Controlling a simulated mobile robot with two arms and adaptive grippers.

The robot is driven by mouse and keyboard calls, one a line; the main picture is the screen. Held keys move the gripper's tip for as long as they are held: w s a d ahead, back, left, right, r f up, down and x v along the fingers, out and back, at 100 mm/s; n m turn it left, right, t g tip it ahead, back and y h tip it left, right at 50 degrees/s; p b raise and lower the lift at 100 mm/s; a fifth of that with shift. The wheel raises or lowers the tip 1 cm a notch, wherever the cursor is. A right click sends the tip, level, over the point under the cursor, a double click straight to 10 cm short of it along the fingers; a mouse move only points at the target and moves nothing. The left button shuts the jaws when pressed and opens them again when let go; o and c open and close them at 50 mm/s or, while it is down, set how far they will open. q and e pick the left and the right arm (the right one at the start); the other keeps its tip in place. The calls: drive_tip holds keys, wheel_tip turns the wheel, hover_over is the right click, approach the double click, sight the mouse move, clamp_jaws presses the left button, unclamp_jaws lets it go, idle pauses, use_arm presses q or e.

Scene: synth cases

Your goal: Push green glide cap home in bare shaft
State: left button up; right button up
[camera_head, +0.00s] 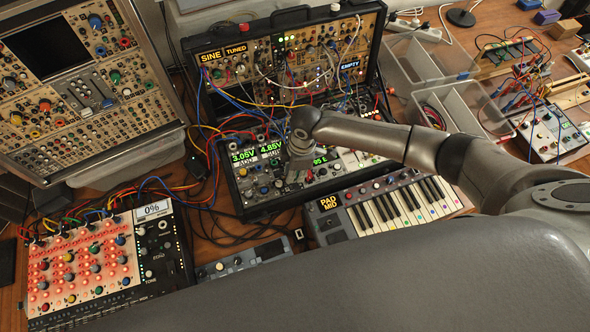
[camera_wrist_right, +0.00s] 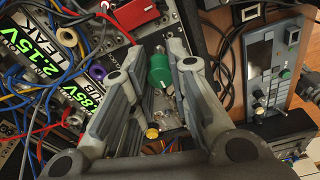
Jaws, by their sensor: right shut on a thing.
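My right gripper (camera_head: 298,172) is over the lower panel of the open synth case (camera_head: 250,204) in the head view. In the right wrist view its two fingers (camera_wrist_right: 160,62) are closed around a green cap (camera_wrist_right: 160,72), the green glide cap, which sits between the fingertips. The bare shaft cannot be made out; the cap, the fingers or cables may hide it. I cannot tell how the cap stands to the shaft. In the head view my gripper and arm hide the cap. My left gripper is not in view.
Patch cables (camera_wrist_right: 52,95) crowd the panel left of the fingers in the wrist view. A yellow knob (camera_wrist_right: 152,132) shows between them. A small keyboard (camera_head: 400,205) stands in front of the case, and a red-lit module box (camera_head: 82,268) at the lower left.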

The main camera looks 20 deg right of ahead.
idle(0.4)
drive_tip(key=shift+f+b, duration=0.65)
drive_tip(key=shift+f, duration=0.65)
drive_tip(key=o, duration=0.8)
drive_tip(key=shift+c, duration=0.2)
drive_tip(key=shift+r, duration=0.15)
wheel_tip(320, 180, up, 12)
drive_tip(key=d, duration=0.1)
drive_tip(key=shift+d, duration=0.2)
drive_tip(key=shift+s, duration=0.1)
